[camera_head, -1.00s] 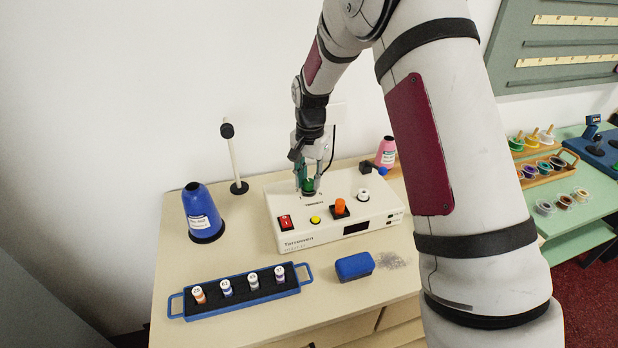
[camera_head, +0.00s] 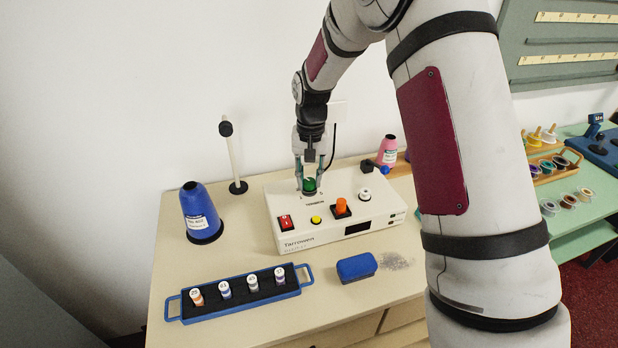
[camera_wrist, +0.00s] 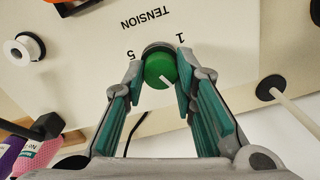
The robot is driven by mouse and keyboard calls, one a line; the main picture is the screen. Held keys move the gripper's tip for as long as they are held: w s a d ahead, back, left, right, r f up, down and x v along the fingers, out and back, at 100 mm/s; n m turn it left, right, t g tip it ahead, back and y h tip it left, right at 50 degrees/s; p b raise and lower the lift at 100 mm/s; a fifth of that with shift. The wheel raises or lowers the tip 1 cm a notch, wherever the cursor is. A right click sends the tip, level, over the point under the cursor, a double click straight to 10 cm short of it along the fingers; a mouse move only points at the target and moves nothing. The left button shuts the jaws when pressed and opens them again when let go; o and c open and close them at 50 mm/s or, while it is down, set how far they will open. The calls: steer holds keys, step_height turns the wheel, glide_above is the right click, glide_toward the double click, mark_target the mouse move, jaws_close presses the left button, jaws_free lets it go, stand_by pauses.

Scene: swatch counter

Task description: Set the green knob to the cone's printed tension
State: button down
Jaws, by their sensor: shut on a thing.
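The green knob (camera_head: 309,184) sits at the back left of the white control box (camera_head: 330,235). In the wrist view the green knob (camera_wrist: 160,70) has a white pointer line, with the printed word TENSION and the numbers 1 and 5 beside it. My gripper (camera_wrist: 161,78) is shut on the knob, one finger on each side; it also shows in the head view (camera_head: 310,178). A blue thread cone (camera_head: 199,212) with a white label stands left of the box. A pink cone (camera_head: 387,150) stands behind its right side. The print on both labels is too small to read.
The box also carries a red switch (camera_head: 285,222), a yellow button (camera_head: 316,219), an orange knob (camera_head: 341,206) and a white spool (camera_head: 365,194). A blue tray (camera_head: 215,311) of spools, a blue block (camera_head: 356,267) and a thin post (camera_head: 233,160) stand around it.

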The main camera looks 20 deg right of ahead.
mark_target(310, 180)
steer(key=n, duration=0.6)
steer(key=shift+n+b, duration=0.3)
steer(key=shift+b, duration=0.1)
stand_by(0.3)
steer(key=c, duration=1.3)
jaws_free()
step_height(310, 180, up, 12)
